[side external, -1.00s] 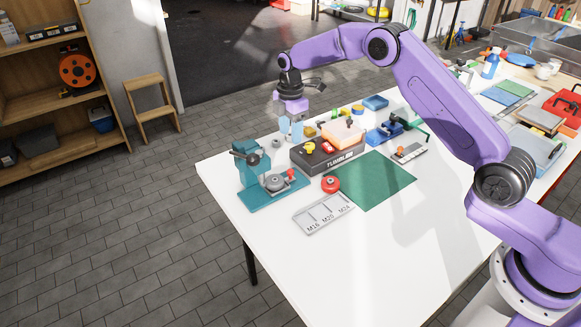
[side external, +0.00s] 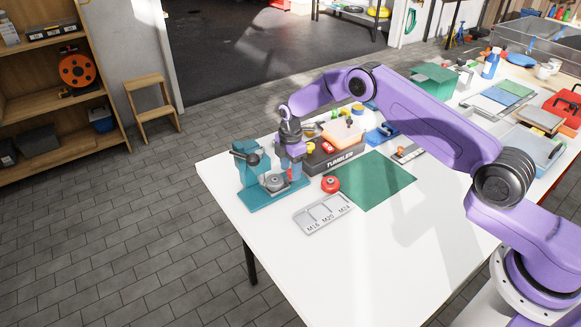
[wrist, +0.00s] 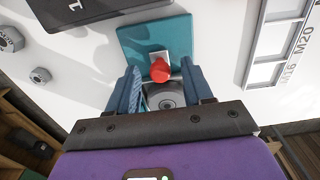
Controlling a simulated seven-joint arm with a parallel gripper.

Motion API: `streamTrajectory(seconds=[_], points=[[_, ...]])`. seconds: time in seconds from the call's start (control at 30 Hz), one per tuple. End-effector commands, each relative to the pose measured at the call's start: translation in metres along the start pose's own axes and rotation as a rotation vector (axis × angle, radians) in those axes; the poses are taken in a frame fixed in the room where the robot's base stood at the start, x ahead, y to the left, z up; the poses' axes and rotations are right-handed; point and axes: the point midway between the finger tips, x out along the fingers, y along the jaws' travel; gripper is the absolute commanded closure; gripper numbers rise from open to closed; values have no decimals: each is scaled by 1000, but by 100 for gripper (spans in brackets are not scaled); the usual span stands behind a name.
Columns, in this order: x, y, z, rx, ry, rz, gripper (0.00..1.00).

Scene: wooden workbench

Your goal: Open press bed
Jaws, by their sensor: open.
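The teal press (side external: 252,168) stands at the left end of the white bench. Its bed has a round grey disc (side external: 275,183), and a red knob (wrist: 160,70) stands on a small metal bracket on the teal base (wrist: 135,42). My gripper (side external: 292,174) is down at the right side of the press, over the knob end of the base. In the wrist view, my open gripper (wrist: 160,66) has one blue finger on each side of the red knob, with a gap visible on both sides. The disc shows below the knob, partly hidden by the gripper.
The dark tumbler box (side external: 340,160) stands close behind and right of the gripper. A red round part (side external: 331,184), a grey M16/M20/M24 tray (side external: 323,213) and a green mat (side external: 372,181) lie to the right. Hex nuts (wrist: 40,75) lie nearby. The front bench is clear.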

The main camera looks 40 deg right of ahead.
Motion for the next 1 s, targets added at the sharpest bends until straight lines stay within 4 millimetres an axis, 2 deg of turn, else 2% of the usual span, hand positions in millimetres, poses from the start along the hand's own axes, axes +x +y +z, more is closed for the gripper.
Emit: streamTrajectory(seconds=[0.17,0.23,0.33,0.37,0.57,0.8,1.0], points=[[0,0,0,0,0,1,49],[0,0,0,0,0,0,66],[0,0,0,0,0,0,98],[0,0,0,0,0,0,100],[0,0,5,2,0,0,100],[-1,0,40,2,0,1,100],[-1,0,43,0,0,1,100]])
